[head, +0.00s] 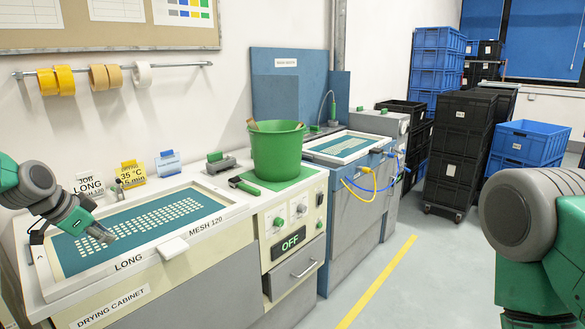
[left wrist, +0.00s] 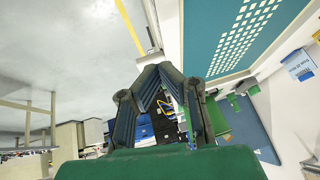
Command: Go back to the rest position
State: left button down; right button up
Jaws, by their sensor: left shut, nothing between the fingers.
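My left gripper (head: 103,236) is above the teal printing screen (head: 150,222) set in the white frame of the drying cabinet. It is shut and holds nothing. In the left wrist view its fingers (left wrist: 160,72) come together at the tips, and the screen (left wrist: 250,35) lies beyond them at the upper right. In the head view I cannot tell whether the fingers touch the screen. My right arm shows at the right edge of the head view, but its gripper is out of the picture.
A green bucket (head: 276,150) stands on a green mat (head: 283,181) above an OFF panel. A wash station (head: 345,147) stands farther right. Black crates (head: 459,145) and blue crates (head: 525,144) are stacked behind. The grey floor (head: 415,270) is clear around a yellow line.

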pick_arm(q)
jog(key=s+d+f+n+g, duration=0.1)
jog(key=s+d+f, duration=0.4)
jog(key=s+f, duration=0.25)
jog(key=s+d+f+n+g+y, duration=0.1)
jog(key=s+d+f+n, duration=0.1)
jog(key=s+d+f, duration=0.5)
jog(key=s+d+f+n+g, duration=0.1)
jog(key=s+d+f, duration=0.1)
jog(key=s+f, duration=0.6)
jog(key=s+f+n+g, duration=0.1)
jog(key=s+f, duration=0.2)
jog(key=s, duration=0.6)
jog(key=s+f+n+g+y, duration=0.1)
jog(key=s+f+n, duration=0.1)
jog(key=s, duration=0.7)
jog(key=shift+s+d+f+y+b, duration=0.3)
jog(key=shift+f+b, duration=0.1)
jog(key=shift+f, duration=0.35)
pick_arm(e)
jog(key=shift+a+f, duration=0.2)
jog(key=shift+a, duration=0.35)
pick_arm(q)
jog(key=shift+a, duration=0.15)
pick_arm(e)
jog(key=shift+a, duration=0.1)
